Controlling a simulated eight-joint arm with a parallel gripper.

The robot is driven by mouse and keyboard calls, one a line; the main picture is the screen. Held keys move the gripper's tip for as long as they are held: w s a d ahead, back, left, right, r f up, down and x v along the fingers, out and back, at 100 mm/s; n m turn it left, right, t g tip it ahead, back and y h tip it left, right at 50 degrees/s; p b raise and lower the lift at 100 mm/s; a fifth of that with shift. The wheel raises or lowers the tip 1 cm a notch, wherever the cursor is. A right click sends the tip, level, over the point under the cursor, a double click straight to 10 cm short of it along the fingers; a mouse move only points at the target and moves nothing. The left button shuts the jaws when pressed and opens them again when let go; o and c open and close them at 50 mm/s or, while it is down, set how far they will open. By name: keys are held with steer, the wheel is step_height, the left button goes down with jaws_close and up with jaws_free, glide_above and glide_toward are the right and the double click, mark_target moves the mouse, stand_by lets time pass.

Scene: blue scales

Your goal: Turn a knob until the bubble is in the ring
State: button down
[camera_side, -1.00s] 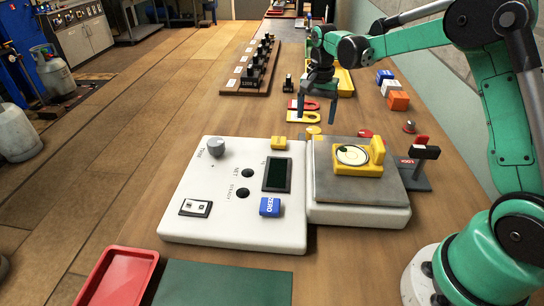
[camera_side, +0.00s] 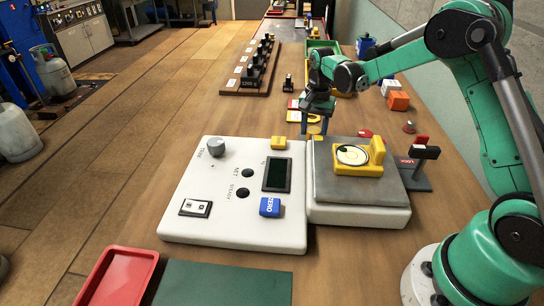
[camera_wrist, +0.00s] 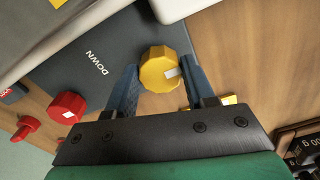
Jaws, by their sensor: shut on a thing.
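The bubble level (camera_side: 371,170), a yellow block with a round white dial, sits on the grey plate of the scale in the side view. A small greenish spot shows toward the upper left of the dial; how it lies relative to the ring is too small to tell. In the wrist view, a faceted yellow knob (camera_wrist: 157,66) with a white mark is between the two blue fingers of my gripper (camera_wrist: 160,80), which is shut on it. In the side view my gripper (camera_side: 316,126) is low behind the scale and largely hides this knob. A red knob (camera_wrist: 67,106) stands beside it.
The white console (camera_side: 235,225) with a grey dial and dark display is left of the scale (camera_side: 360,214). A lever stand (camera_side: 425,152) marked LOCK stands right of it. Orange and white blocks (camera_side: 398,101) lie behind. A red tray (camera_side: 118,278) is at the front left.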

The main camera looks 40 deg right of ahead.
steer(key=shift+n, duration=0.3)
steer(key=n, duration=0.4)
steer(key=shift+n, duration=2.5)
steer(key=shift+c, duration=1.5)
jaws_free()
